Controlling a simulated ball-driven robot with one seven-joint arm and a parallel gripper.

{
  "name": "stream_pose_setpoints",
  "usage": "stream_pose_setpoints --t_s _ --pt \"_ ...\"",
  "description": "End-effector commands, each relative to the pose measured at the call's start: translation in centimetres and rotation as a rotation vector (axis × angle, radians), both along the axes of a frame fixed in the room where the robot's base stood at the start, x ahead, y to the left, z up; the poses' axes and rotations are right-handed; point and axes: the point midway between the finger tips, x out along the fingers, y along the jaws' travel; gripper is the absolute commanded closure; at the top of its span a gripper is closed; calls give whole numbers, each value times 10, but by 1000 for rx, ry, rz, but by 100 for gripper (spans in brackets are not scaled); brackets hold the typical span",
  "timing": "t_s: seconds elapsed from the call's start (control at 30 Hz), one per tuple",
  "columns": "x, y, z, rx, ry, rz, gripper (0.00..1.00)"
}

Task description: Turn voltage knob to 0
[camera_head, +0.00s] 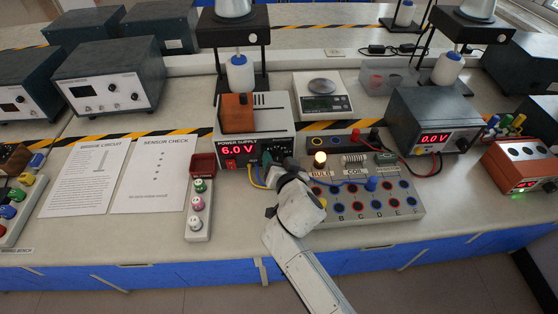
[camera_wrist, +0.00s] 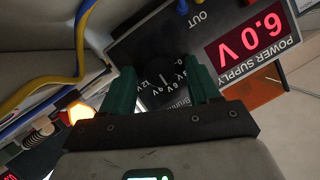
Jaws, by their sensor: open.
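The power supply (camera_head: 272,118) stands near the middle of the bench, and its red display reads 6.0 V; it also shows upside down in the wrist view (camera_wrist: 195,25). The dark voltage knob (camera_wrist: 158,72) is on its front panel, with a printed scale beside it. My gripper (camera_wrist: 163,82) is open, with one green finger on each side of the knob; I cannot tell whether they touch it. In the head view my gripper (camera_head: 274,162) is in front of the panel and hides the knob.
A lit bulb (camera_head: 320,158) stands on the circuit board (camera_head: 400,205) right of my gripper. Blue and yellow wires (camera_head: 258,178) run close to my gripper. A second display box (camera_head: 435,115) reads 0.0 V. A block with coloured buttons (camera_head: 197,228) lies to the left.

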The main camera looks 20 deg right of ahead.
Motion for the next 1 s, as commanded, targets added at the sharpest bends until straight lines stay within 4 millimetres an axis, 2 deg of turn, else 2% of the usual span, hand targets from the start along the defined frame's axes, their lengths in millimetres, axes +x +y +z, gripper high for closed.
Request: stream_pose_setpoints --t_s 0.23,0.83,1.0 --pt "0 -1 -1 0 0 -1 39" --pt "0 0 -1 0 0 -1 95" --pt "0 0 -1 -8 3 -1 95"
